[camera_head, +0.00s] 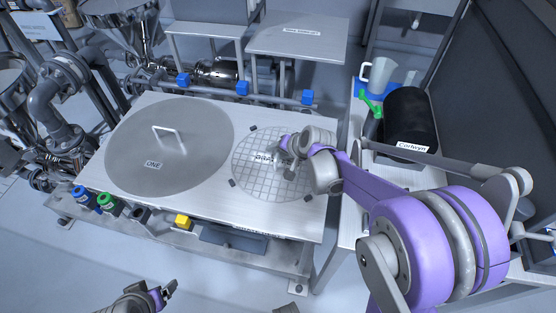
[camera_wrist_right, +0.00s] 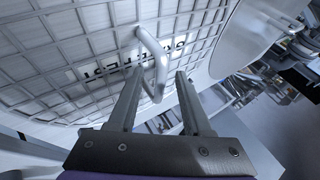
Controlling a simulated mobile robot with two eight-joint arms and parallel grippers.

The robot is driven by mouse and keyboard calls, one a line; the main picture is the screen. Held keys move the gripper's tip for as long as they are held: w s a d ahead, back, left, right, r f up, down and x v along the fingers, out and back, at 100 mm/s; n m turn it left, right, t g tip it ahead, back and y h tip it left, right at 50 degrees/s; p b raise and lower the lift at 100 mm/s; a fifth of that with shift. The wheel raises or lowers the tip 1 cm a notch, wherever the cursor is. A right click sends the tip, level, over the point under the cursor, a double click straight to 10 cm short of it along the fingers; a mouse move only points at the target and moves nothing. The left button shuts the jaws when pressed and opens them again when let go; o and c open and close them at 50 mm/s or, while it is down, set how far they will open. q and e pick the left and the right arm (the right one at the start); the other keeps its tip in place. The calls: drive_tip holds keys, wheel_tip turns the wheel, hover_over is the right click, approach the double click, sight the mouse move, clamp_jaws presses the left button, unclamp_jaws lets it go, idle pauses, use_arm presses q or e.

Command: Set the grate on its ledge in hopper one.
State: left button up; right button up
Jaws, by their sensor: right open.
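The round wire grate (camera_head: 262,182) lies flat on the right part of the steel bench top, over printed lettering. Its bent-rod handle (camera_wrist_right: 157,60) stands up in the right wrist view. My right gripper (camera_head: 284,152) is at the grate's handle; in the right wrist view its two fingers (camera_wrist_right: 158,76) are spread, with the handle loop at the gap between their tips. A large round grey lid marked ONE (camera_head: 195,130) lies left of the grate, with its own handle (camera_head: 167,135). Any opening or ledge under it is hidden. My left gripper (camera_head: 165,292) is low at the bottom, away from the bench.
Blue, green, black and yellow blocks (camera_head: 184,221) line the bench's front edge. Blue blocks (camera_head: 242,88) sit on the rail behind. Pipework (camera_head: 60,100) stands at the left. A side table at right holds a jug (camera_head: 378,77) and a black drum (camera_head: 411,122).

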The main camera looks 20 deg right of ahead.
drive_tip(key=shift+c, duration=0.3)
clamp_jaws()
idle(1.2)
